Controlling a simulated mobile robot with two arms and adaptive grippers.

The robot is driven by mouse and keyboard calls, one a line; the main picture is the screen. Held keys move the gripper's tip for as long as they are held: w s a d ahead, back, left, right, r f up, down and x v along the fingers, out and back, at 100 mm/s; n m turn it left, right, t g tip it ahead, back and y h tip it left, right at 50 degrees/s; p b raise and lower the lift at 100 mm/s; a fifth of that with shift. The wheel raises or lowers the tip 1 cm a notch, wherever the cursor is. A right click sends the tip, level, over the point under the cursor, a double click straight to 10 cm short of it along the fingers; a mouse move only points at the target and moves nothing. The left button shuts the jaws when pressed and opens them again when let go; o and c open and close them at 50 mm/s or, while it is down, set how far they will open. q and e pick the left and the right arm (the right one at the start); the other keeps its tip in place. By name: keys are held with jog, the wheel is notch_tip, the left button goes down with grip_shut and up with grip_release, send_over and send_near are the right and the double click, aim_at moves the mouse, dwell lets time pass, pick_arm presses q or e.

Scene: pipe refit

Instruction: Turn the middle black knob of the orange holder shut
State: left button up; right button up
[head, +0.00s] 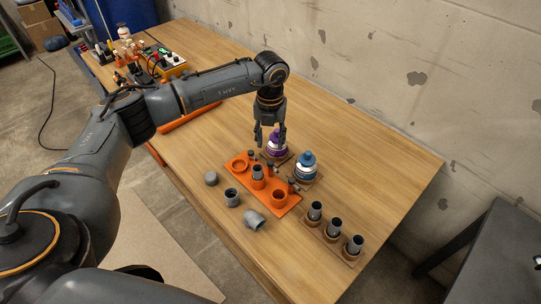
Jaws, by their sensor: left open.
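The orange holder (283,211) lies on the wooden table, with a row of small black knobs along its far edge. The middle black knob (271,167) is small, and I cannot tell its turn angle. A grey pipe (258,172) stands in the holder's middle socket. My left gripper (270,142) points down with its fingers apart and empty, over the holder's far side and partly in front of the purple bottle. I cannot tell whether it touches anything. My right gripper is not in view.
Purple (277,148) and blue (306,166) bottles stand just behind the holder. Loose grey fittings, including an elbow (255,220), lie in front. A wooden rack (329,239) with three dark pipes stands to the right. The table's far right is clear.

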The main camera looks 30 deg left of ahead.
aim_at(270, 162)
pick_arm(q)
notch_tip(270, 162, down, 8)
jog(key=shift+f+p, duration=0.1)
jog(key=shift+p, duration=0.55)
jog(key=shift+c, duration=0.3)
grip_shut()
